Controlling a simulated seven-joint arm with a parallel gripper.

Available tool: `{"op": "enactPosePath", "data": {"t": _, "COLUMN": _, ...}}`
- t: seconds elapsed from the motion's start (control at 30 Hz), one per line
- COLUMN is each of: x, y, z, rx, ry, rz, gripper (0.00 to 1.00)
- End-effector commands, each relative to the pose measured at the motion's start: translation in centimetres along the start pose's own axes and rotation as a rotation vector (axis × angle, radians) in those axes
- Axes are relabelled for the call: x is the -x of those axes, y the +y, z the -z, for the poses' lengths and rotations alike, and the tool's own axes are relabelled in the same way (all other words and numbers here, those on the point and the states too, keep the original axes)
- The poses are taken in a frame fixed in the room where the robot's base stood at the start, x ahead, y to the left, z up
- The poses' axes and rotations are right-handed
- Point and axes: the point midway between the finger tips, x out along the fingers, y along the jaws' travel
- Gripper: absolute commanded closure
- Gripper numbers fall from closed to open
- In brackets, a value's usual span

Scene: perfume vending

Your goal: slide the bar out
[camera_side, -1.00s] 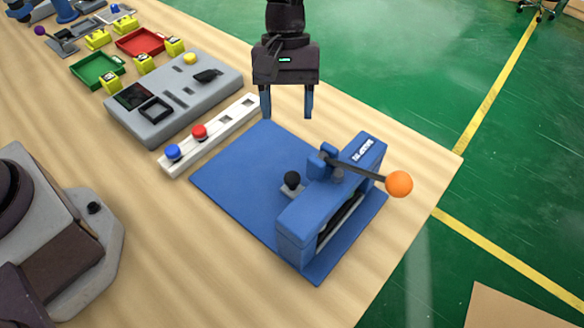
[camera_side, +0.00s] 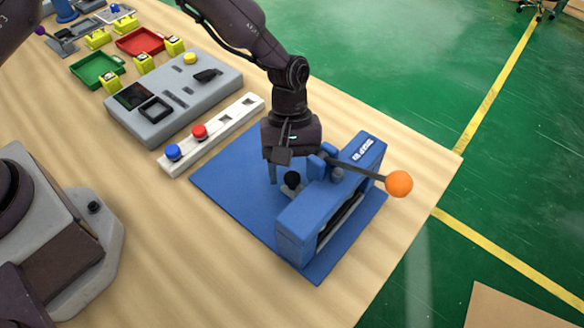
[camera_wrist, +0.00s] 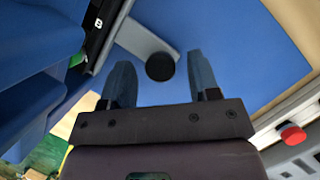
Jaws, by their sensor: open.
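The bar (camera_wrist: 138,38) is a short grey strip with a round black knob (camera_side: 292,179). It sticks out from the side of the blue device (camera_side: 300,226) above the blue base plate (camera_side: 230,180). My gripper (camera_side: 293,171) is open and points down at the knob. In the wrist view the black knob (camera_wrist: 160,67) shows between the two fingertips, with a gap on both sides. In the side view one finger stands left of the knob; the other is mostly hidden behind the device's upper part.
A lever with an orange ball (camera_side: 399,184) sticks out to the right of the device. A white strip with blue and red buttons (camera_side: 199,131) and a grey panel (camera_side: 180,95) lie to the left. The front of the wooden table (camera_side: 190,260) is clear.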

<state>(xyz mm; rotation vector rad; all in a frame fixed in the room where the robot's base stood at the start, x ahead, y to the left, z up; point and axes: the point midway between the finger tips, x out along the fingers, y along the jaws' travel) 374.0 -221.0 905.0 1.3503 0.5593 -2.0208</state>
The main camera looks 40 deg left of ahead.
Motion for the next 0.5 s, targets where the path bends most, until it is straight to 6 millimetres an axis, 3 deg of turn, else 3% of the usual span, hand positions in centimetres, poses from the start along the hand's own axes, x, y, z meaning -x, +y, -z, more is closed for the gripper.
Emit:
{"op": "enactPosePath", "data": {"t": 0.33, "x": -0.36, "y": 0.01, "z": -0.01, "rx": -0.001, "ry": 0.0, "rz": 0.0, "gripper": 0.46}}
{"op": "enactPosePath", "data": {"t": 0.5, "x": -0.34, "y": 0.01, "z": 0.0, "rx": 0.0, "ry": 0.0, "rz": 0.0, "gripper": 0.86}}
